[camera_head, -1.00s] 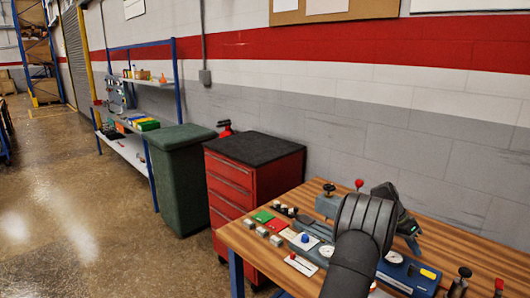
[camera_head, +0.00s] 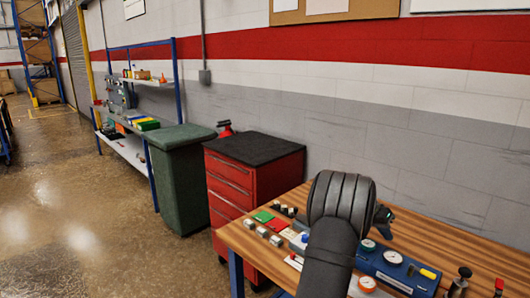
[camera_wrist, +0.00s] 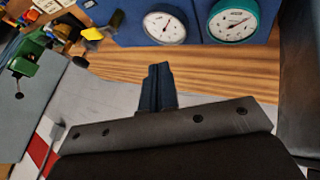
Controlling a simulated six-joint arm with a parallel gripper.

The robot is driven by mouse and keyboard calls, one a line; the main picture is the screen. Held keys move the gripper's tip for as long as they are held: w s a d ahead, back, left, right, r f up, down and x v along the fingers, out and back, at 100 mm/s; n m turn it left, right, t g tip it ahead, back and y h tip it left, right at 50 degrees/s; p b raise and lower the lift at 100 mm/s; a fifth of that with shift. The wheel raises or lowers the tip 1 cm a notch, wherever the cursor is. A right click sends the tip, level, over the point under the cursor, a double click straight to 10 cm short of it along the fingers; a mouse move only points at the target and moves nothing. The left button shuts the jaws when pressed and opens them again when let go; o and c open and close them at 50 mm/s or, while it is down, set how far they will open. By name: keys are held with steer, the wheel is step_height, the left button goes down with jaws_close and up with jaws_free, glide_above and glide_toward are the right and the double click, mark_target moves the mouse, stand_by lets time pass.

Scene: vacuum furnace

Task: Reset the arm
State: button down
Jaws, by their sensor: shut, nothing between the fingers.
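My gripper (camera_wrist: 158,85) is shut and empty, its dark fingers together over the wooden bench top (camera_wrist: 200,75) in the wrist view. In the head view my dark arm link covers most of it; only a small part of the gripper end (camera_head: 384,222) shows to the right of the arm. A blue gauge panel (camera_head: 412,270) lies on the bench (camera_head: 460,245) just in front of it. In the wrist view this panel (camera_wrist: 120,30) is beyond the fingertips, with a white gauge (camera_wrist: 165,27) and a teal-rimmed gauge (camera_wrist: 234,20); the fingers appear apart from it.
Small switches and blocks (camera_head: 262,232) line the bench's left part, and black and red-knobbed levers (camera_head: 462,276) stand at the right. A red drawer cabinet (camera_head: 250,180), a green bin (camera_head: 180,185) and a shelf rack (camera_head: 140,80) stand left of the bench. The wall is behind.

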steer(key=shift+v, duration=1.85)
steer(key=c, duration=1)
jaws_free()
steer(key=o, duration=0.4)
steer(key=shift+s+d+r, duration=0.1)
steer(key=shift+d+r, duration=0.05)
steer(key=o, duration=0.6)
steer(key=s+d+r+y, duration=0.1)
steer(key=s+d+r, duration=0.3)
steer(key=s+d, duration=0.1)
steer(key=shift+s+d, duration=0.25)
steer(key=shift+d, duration=0.2)
steer(key=s+d+r+t+y, duration=0.2)
steer(key=s+d+r, duration=0.6)
steer(key=s, duration=0.4)
steer(key=x, duration=0.9)
steer(key=shift+w+d+f+n, duration=0.2)
steer(key=shift+d+f+n, duration=0.1)
steer(key=shift+n, duration=0.1)
steer(key=shift+r, duration=0.1)
